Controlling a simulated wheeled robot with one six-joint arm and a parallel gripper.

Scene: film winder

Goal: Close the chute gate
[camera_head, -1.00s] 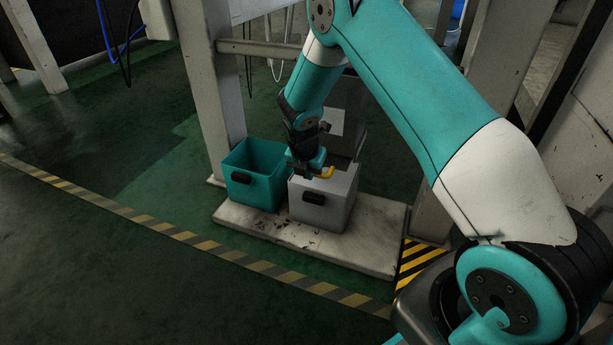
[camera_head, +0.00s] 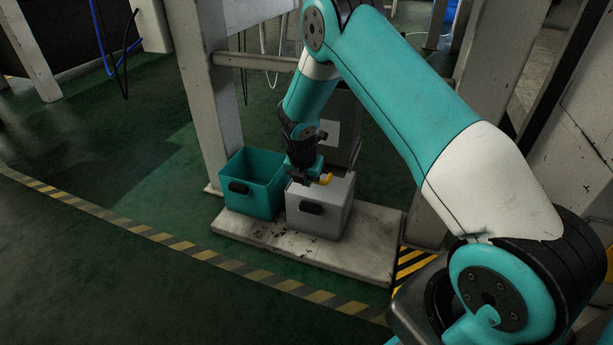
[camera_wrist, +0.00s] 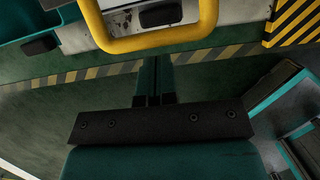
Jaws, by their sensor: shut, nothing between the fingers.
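A yellow loop handle, seemingly the chute gate's, crosses the top of the wrist view (camera_wrist: 150,45). It shows as a small yellow piece in the head view (camera_head: 327,179), just above the grey bin. My gripper is shut and empty in the wrist view (camera_wrist: 154,62); its fingertips are close to the handle's crossbar. I cannot tell whether they touch it. In the head view my gripper (camera_head: 308,181) points down over the grey bin's rear rim, just left of the yellow piece. The gate plate itself is not clearly visible; my arm hides part of the grey chute housing (camera_head: 345,125).
The grey bin (camera_head: 325,222) and a teal bin (camera_head: 250,203) stand side by side on a worn pale platform (camera_head: 365,250). A pale post (camera_head: 208,95) rises behind the teal bin, another post (camera_head: 432,215) at the right. The floor in front is clear.

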